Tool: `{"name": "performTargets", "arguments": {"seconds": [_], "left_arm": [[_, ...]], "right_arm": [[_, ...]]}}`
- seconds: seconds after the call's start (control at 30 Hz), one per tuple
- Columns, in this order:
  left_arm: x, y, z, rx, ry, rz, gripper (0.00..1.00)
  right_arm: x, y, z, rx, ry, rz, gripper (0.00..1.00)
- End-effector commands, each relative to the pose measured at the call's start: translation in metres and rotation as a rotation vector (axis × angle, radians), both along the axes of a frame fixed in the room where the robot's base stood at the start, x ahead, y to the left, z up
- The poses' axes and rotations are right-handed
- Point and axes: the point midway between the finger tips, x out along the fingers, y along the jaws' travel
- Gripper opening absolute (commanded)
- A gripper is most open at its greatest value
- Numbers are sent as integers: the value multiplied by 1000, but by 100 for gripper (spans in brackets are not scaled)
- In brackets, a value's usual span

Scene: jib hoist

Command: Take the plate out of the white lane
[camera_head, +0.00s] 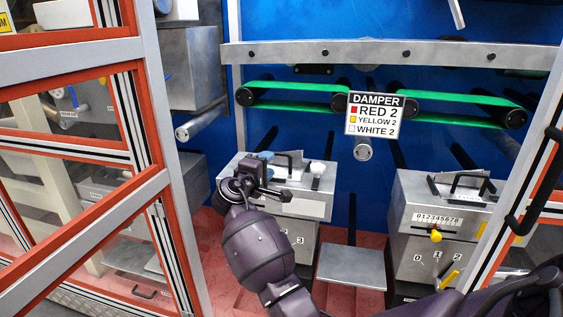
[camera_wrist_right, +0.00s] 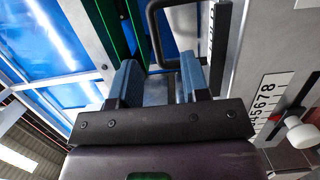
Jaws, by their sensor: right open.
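My right gripper (camera_head: 260,166) is open at the box's left top edge, just left of the handle. In the right wrist view, its two blue fingers (camera_wrist_right: 158,76) are apart, and the black handle (camera_wrist_right: 157,38) shows ahead, between them in the picture. No grip on it shows; I cannot tell the depth. My left gripper is not in view.
A damper sign (camera_head: 373,114) hangs above, before green belts (camera_head: 470,97). A grey step (camera_head: 352,268) lies between the boxes. Orange-edged frame posts (camera_head: 160,130) stand at left.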

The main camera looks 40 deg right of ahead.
Motion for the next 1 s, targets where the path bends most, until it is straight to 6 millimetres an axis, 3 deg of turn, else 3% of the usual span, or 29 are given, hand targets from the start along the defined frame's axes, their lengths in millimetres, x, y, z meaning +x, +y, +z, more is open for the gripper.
{"name": "performTargets", "arguments": {"seconds": [0.5, 0.83, 0.87, 1.0], "left_arm": [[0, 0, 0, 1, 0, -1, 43], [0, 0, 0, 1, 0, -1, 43], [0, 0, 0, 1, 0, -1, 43], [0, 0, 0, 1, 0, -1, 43]], "right_arm": [[29, -49, 4, 0, 1, 0, 42], [32, -55, 4, 1, 0, 1, 42], [32, -55, 4, 1, 0, 1, 41], [32, -55, 4, 1, 0, 1, 19]]}}
